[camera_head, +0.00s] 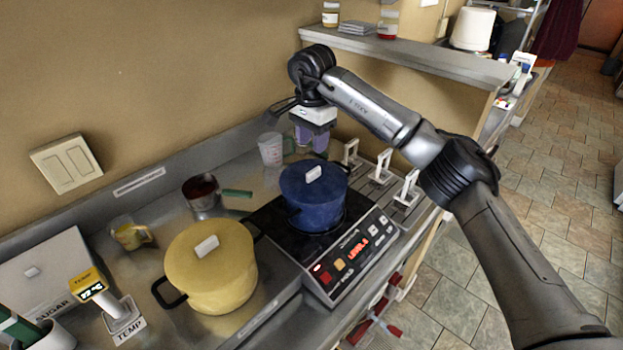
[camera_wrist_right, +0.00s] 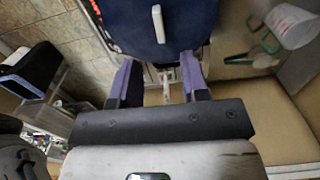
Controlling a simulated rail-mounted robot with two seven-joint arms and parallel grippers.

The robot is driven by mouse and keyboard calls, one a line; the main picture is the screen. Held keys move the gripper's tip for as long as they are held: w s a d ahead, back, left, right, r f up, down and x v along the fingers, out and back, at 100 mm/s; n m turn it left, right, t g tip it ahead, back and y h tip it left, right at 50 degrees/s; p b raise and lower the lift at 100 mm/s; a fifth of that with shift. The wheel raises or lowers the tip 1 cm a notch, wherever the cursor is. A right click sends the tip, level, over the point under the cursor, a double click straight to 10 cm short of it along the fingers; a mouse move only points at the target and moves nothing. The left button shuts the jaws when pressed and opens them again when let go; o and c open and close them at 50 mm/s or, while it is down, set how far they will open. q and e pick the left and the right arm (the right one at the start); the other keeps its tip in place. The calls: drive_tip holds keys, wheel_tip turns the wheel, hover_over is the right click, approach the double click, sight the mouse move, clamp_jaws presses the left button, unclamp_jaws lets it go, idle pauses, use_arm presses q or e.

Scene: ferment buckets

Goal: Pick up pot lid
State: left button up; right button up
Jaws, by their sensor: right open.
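A blue pot (camera_head: 312,207) with a blue lid (camera_head: 318,180) stands on the induction cooker. The lid has a small white handle (camera_head: 313,173). My right gripper (camera_head: 311,141) is open and empty, just behind the blue pot. In the right wrist view its fingers (camera_wrist_right: 158,68) are spread, and the blue lid (camera_wrist_right: 125,22) with its white handle (camera_wrist_right: 158,24) lies ahead of the fingertips, apart from them. A yellow pot (camera_head: 222,290) with a yellow lid (camera_head: 200,252) and white handle (camera_head: 206,246) stands at front left. My left gripper is not in view.
The induction cooker (camera_head: 350,262) has a lit red display. A measuring cup (camera_head: 270,149) and a small saucepan (camera_head: 203,192) with a green handle stand behind the pots. White clamp-like fixtures (camera_head: 382,166) line the right side. A raised shelf (camera_head: 400,56) runs behind.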

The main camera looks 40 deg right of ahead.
sight(314, 171)
drive_tip(key=shift+f, duration=1.9)
wheel_tip(314, 171, down, 4)
drive_tip(key=shift+s+d+r+p, duration=0.1)
drive_tip(key=shift+d+r+p, duration=0.05)
drive_tip(key=shift+p, duration=0.95)
drive_tip(key=shift+f, duration=0.75)
drive_tip(key=c, duration=0.6)
clamp_jaws()
